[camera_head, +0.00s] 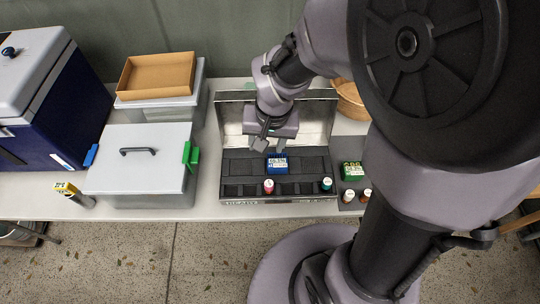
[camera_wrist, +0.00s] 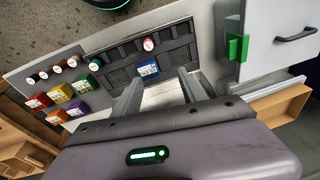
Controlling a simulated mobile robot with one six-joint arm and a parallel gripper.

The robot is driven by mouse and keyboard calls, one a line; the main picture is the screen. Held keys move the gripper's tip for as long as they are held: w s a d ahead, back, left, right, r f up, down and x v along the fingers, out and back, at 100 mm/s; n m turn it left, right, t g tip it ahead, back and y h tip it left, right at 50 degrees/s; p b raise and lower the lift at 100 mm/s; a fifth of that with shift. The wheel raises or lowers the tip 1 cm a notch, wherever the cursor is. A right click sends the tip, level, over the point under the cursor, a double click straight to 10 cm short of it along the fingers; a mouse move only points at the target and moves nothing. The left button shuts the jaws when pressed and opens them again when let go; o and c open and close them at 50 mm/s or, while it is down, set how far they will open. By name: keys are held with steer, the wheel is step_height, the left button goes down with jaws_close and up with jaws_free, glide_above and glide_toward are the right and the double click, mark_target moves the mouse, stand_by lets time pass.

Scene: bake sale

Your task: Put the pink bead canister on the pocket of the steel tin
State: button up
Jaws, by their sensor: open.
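The pink bead canister (camera_head: 268,186) stands upright in the front row of the open steel tin (camera_head: 228,201), left of its middle. It appears to be in one of the small dark pockets. In the wrist view the canister (camera_wrist: 148,44) shows its pale round top, beyond the blue box. My gripper (camera_head: 263,149) is open and empty, above the back part of the tin. It is behind the canister and apart from it. In the wrist view its two fingers (camera_wrist: 160,92) point toward the blue box (camera_wrist: 148,69), with nothing between them.
A blue box (camera_head: 277,163) sits in the tin's middle, and a teal-topped canister (camera_head: 326,184) at its front right. A green box (camera_head: 352,171) and small bottles (camera_head: 348,196) stand right of it. A lidded grey bin (camera_head: 130,170) stands left. The tin's raised lid is behind my gripper.

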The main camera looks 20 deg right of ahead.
steer(key=s+a+r+t+y, duration=0.1)
steer(key=s+a+r+t, duration=0.2)
steer(key=s+r, duration=0.9)
step_height(320, 180, up, 3)
steer(key=shift+t+y, duration=0.3)
steer(key=shift+t, duration=0.1)
steer(key=shift+f, duration=0.15)
